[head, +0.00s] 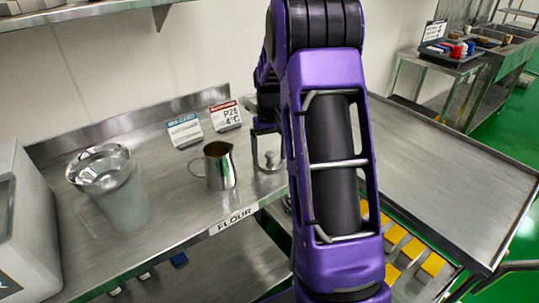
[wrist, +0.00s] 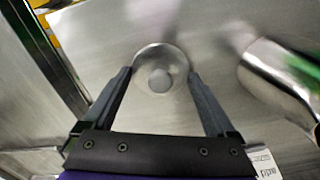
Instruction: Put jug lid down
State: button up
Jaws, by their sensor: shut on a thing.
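The jug lid (head: 270,163) is a small round steel disc with a knob, just right of the jug at the steel table. In the wrist view the lid (wrist: 161,52) lies between my two fingertips. My gripper (wrist: 160,76) is shut on the lid, with a finger on each side. In the head view my gripper (head: 268,148) points down over it, partly hidden by my arm. I cannot tell whether the lid touches the table. The steel jug (head: 220,168) stands upright and open on the table; it also shows blurred in the wrist view (wrist: 275,82).
A large clear container (head: 122,200) with a metal bowl-like top stands left of the jug. Two label cards (head: 185,130) (head: 226,116) stand behind the jug. A flour label (head: 234,220) marks the front edge. Another steel table (head: 440,170) at the right is bare.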

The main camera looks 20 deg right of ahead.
aim_at(270, 153)
jog(key=shift+f, duration=0.15)
jog(key=o, duration=1)
notch_tip(270, 153, up, 12)
jog(key=p, duration=0.2)
jog(key=shift+r, duration=0.2)
